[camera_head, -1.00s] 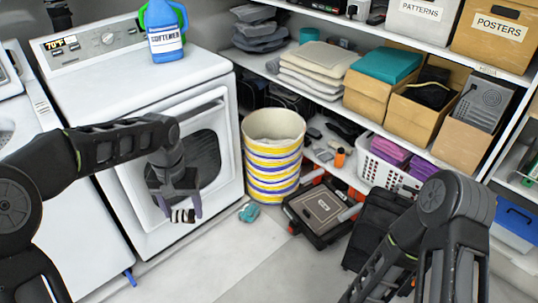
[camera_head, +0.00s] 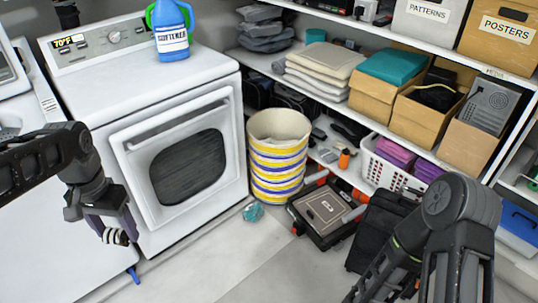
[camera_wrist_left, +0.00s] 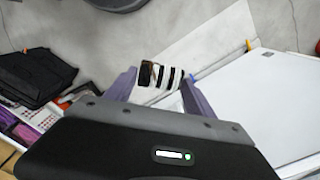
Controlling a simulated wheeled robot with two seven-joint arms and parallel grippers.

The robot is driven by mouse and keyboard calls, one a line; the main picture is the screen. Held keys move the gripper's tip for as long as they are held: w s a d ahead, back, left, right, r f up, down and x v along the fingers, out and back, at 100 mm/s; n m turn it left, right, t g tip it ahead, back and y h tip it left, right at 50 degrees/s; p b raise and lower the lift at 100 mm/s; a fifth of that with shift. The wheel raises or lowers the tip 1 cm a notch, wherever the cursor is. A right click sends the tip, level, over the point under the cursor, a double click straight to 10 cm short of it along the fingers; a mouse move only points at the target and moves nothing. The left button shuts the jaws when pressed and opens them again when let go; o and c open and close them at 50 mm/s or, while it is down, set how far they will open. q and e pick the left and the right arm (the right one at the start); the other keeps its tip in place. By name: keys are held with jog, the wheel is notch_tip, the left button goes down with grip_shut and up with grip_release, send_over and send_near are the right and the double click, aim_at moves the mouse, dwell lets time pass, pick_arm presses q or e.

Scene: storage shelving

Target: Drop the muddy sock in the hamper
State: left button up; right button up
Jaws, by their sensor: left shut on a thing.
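My left gripper (camera_head: 117,232) is shut on a black-and-white striped sock (camera_head: 115,236) with a brown patch, in front of the dryer's lower left. The sock also shows between the purple fingers in the left wrist view (camera_wrist_left: 160,76). The hamper (camera_head: 278,158) is a round bin with yellow, white and blue bands, standing right of the dryer. Its top is open, and it is well to the right of my left gripper. My right arm shows at the lower right in the head view; its fingertips are not in view.
The white dryer (camera_head: 145,110) bears a softener bottle (camera_head: 171,38). A teal crumpled thing (camera_head: 253,211) lies on the floor before the hamper. A black-and-orange case (camera_head: 322,212) stands right of it. Shelves (camera_head: 330,104) hold boxes and folded cloth. The front floor is clear.

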dwell(0.5)
pick_arm(q)
jog(key=w+d+f, duration=0.4)
jog(key=d+f, duration=0.3)
jog(key=f, duration=0.3)
jog(key=w+d+f, duration=0.4)
jog(key=d+f, duration=0.3)
jog(key=f, duration=0.4)
jog(key=shift+d+f+n, duration=0.15)
jog(key=shift+f+n, duration=0.15)
jog(key=shift+n, duration=0.1)
